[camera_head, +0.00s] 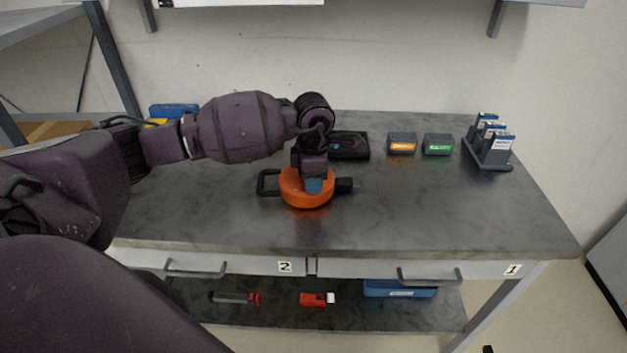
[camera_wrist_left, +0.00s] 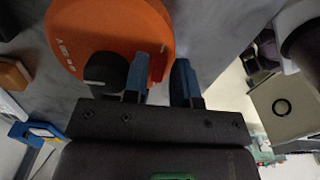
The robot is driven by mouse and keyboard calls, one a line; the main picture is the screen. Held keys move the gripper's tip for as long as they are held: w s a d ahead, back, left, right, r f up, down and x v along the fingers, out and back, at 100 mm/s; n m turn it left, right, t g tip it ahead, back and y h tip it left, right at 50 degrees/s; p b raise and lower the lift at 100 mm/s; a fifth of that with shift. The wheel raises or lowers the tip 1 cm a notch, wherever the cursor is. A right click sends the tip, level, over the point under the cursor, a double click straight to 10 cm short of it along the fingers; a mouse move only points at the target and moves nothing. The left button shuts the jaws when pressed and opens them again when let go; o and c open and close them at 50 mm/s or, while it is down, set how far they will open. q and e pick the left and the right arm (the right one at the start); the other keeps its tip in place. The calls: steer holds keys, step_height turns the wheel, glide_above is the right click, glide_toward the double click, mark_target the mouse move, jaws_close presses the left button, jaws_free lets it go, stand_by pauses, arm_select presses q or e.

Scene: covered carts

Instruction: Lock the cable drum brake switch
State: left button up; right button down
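The orange cable drum (camera_head: 305,200) lies on the grey workbench, with a black loop handle at its left and a black knob (camera_head: 344,185) at its right. My left gripper (camera_head: 315,187) points down over the drum, and its blue fingers cover part of the drum's middle. In the left wrist view, the fingers (camera_wrist_left: 160,82) stand apart, with the edge of the orange drum (camera_wrist_left: 105,30) at and between them. A black knob (camera_wrist_left: 103,68) shows beside the left finger. I cannot make out the brake switch; the fingers may hide it. My right gripper is out of view.
Behind the drum are a black tray (camera_head: 350,155), an orange-labelled box (camera_head: 401,144), a green-labelled box (camera_head: 438,145) and a rack (camera_head: 487,160) of upright packs. The workbench (camera_head: 430,215) is clear at front right. Two drawers and a lower shelf with tools are below.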

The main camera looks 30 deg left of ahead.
arm_select(q)
steer(key=shift+f, duration=0.2)
jaws_close()
steer(key=shift+s+a+t+h, duration=0.2)
steer(key=shift+t+h, duration=0.2)
steer(key=shift+h, duration=0.2)
steer(key=shift+r+t+h+b, duration=0.15)
steer(key=shift+t+h+b, duration=0.35)
steer(key=shift+h, duration=0.1)
jaws_free()
steer(key=shift+r, duration=0.15)
